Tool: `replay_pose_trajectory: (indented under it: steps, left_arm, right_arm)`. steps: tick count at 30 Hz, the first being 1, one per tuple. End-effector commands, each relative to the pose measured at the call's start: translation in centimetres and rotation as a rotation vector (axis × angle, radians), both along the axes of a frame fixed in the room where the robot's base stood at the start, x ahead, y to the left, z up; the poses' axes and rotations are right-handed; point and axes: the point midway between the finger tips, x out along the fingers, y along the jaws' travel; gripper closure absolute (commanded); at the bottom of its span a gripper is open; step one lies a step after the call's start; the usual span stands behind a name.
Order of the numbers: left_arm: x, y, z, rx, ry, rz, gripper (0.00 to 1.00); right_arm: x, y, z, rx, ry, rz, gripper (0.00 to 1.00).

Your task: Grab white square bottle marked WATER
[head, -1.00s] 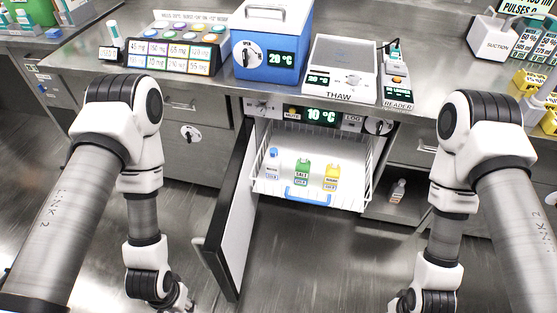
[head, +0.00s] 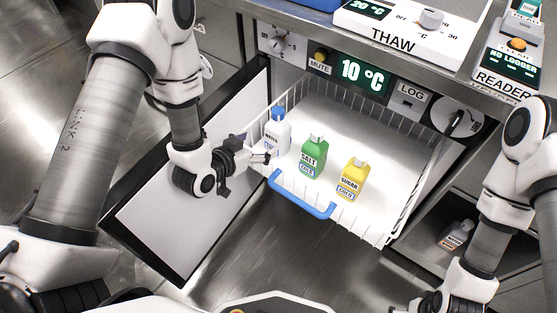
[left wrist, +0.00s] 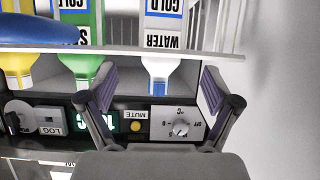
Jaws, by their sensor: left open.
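The white WATER bottle (head: 277,138) with a blue cap stands upright at the left end of a pulled-out white wire drawer (head: 384,232). My left gripper (head: 262,157) is just left of it, outside the drawer wall. In the left wrist view, which is upside down, the WATER bottle (left wrist: 162,62) lies beyond and between the spread fingers of the open left gripper (left wrist: 155,92). A drawer rail crosses in front of the bottle there. The fingers hold nothing. Only a dark part of my right gripper (head: 428,303) shows at the bottom edge; its fingers are unclear.
A green SALT bottle (head: 313,157) and a yellow SUGAR bottle (head: 352,178) stand right of the WATER bottle. The blue drawer handle (head: 300,196) is in front. An open door (head: 190,190) stands left of the drawer. Another bottle (head: 456,235) is on the lower right shelf.

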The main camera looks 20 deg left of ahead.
Motion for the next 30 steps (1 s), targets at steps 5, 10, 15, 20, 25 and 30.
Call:
replay_pose_trajectory:
  steps: [5,10,15,20,25,30]
  left_arm:
    - [1.9,-0.5,-0.8,-0.021,-0.126,-0.027,0.11]
    - [3.9,-1.2,-0.8,-0.022,-0.145,-0.032,0.11]
    - [6.2,-1.9,-1.6,-0.022,-0.143,-0.032,0.11]
    - [8.7,-2.7,-2.3,-0.022,-0.142,-0.032,0.11]
    - [9.2,-2.9,-2.2,-0.024,-0.138,-0.029,0.11]
    - [9.2,-2.9,-2.2,-0.024,-0.138,-0.029,0.39]
  right_arm:
    - [0.1,0.0,-4.1,0.000,-0.002,0.000,0.10]
    - [0.1,0.0,-4.6,0.000,-0.002,0.000,0.10]
    - [0.1,0.0,-5.9,0.000,-0.002,0.000,0.10]
    - [0.1,0.0,-7.0,0.000,-0.002,0.000,0.10]
    - [0.1,0.0,-6.9,0.000,-0.002,0.000,0.10]
    - [0.1,0.0,-6.9,0.000,-0.002,0.000,0.10]
